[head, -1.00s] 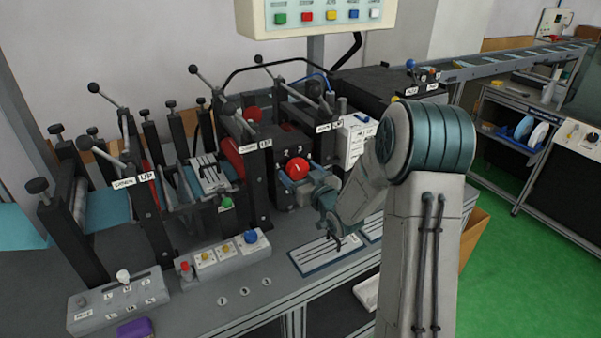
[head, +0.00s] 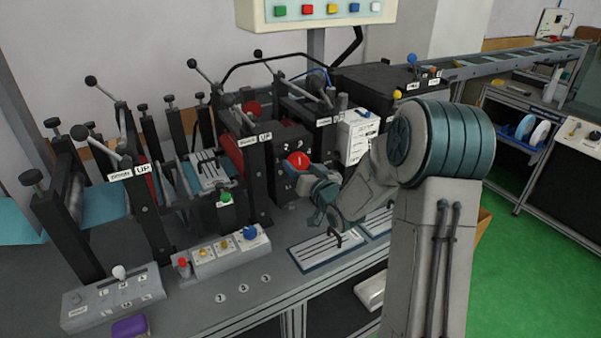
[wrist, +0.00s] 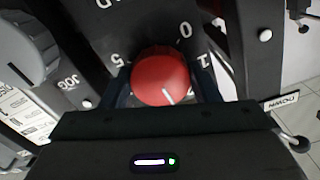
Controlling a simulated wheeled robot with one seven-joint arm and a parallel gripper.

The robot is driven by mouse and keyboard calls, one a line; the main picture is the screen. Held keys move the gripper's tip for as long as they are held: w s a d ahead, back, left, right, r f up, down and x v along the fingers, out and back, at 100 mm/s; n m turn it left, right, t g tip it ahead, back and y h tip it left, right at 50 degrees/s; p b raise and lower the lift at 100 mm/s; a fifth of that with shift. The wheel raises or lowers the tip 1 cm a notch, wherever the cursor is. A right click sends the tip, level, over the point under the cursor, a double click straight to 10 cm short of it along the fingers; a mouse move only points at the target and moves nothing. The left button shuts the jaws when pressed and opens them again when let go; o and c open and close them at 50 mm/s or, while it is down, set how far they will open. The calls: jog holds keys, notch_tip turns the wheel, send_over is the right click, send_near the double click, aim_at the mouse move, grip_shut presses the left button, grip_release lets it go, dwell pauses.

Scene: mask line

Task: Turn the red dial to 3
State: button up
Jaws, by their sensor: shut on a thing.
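The red dial (wrist: 158,72) sits on a black panel in the wrist view, with a white pointer line on its face. The line points down and slightly right in that view. White marks 0, 1 and 5 show around it; the marks on its lower side are hidden behind my gripper. My gripper (wrist: 165,82) is shut on the dial, one dark finger at each side. In the head view the dial (head: 298,160) shows on the black machine block, with my gripper (head: 308,170) against it and partly covering it.
A grey JOG knob (wrist: 30,45) is close to the left in the wrist view. A white switch box (head: 357,137) stands right of the dial. Button boxes (head: 225,250) and a panel with a white-topped lever (head: 115,295) are on the bench in front.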

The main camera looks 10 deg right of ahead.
jog(key=m, duration=0.5)
jog(key=shift+m+b, duration=0.3)
jog(key=shift+m, duration=0.1)
jog(key=shift+a, duration=0.1)
dwell(0.3)
jog(key=o, duration=1)
jog(key=shift+s, duration=0.15)
jog(key=b+v, duration=0.2)
jog(key=v, duration=1.1)
jog(key=shift+s, duration=0.3)
jog(key=shift+r, duration=0.1)
